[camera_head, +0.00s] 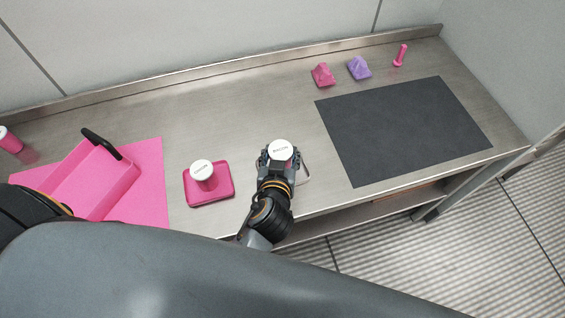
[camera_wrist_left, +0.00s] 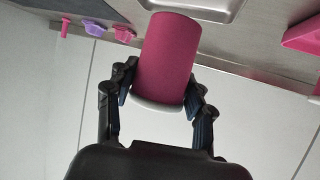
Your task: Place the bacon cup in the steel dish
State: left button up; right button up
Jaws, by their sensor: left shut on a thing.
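The bacon cup, a pink cylinder with a white lid (camera_head: 281,151), is held upright in my left gripper (camera_head: 279,161). The lettering on its lid is too small to read surely. In the left wrist view the cup's pink side (camera_wrist_left: 167,60) fills the space between the fingers (camera_wrist_left: 161,92), which are shut on it. The steel dish (camera_head: 306,174) is mostly hidden behind the gripper and cup in the head view. In the left wrist view the dish (camera_wrist_left: 205,8) lies beyond the cup's far end. I cannot tell whether the cup touches it. My right gripper is not in view.
A similar white-lidded cup (camera_head: 202,171) stands in a pink tray (camera_head: 222,194) to the left. A pink bin with a black handle (camera_head: 98,142) sits on a pink mat (camera_head: 154,190). A dark mat (camera_head: 405,130) lies clear at right, with small pink and purple pieces behind it.

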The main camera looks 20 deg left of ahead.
pick_arm(q)
jog(key=shift+w+f, duration=0.35)
jog(key=shift+f, duration=0.15)
jog(key=f+b, duration=0.3)
jog(key=f, duration=0.1)
jog(key=shift+w+b, duration=0.35)
jog(key=shift+r, duration=0.2)
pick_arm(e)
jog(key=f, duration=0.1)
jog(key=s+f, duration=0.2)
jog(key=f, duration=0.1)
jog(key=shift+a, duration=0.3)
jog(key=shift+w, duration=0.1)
pick_arm(q)
jog(key=shift+f, duration=0.15)
jog(key=o, duration=1.3)
jog(key=shift+c, duration=0.2)
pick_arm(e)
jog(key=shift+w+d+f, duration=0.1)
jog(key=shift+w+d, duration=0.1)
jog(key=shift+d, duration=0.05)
